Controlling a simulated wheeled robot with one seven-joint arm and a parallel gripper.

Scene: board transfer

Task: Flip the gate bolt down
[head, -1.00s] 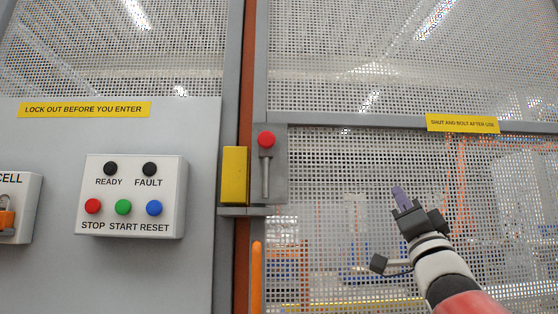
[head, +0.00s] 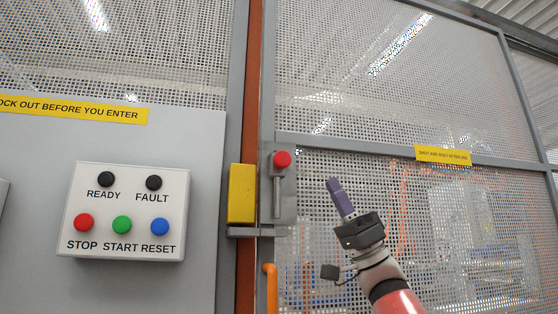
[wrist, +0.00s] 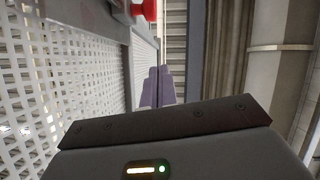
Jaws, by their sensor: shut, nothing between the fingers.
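The gate bolt has a round red knob (head: 282,160) at the top of a grey backplate (head: 289,206) on the gate's left edge. A thin grey rod (head: 277,196) runs straight down below the knob. The knob also shows at the top of the wrist view (wrist: 148,10). My gripper (head: 333,183) is to the right of the bolt and a little lower than the knob in the head view, apart from it. Its purple fingers (wrist: 157,88) are together and empty, pointing up.
A yellow block (head: 242,193) sits on the post just left of the bolt. An orange handle (head: 270,288) is below it. A control box (head: 130,210) with coloured buttons is on the left panel. The mesh gate (head: 430,220) lies behind my gripper.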

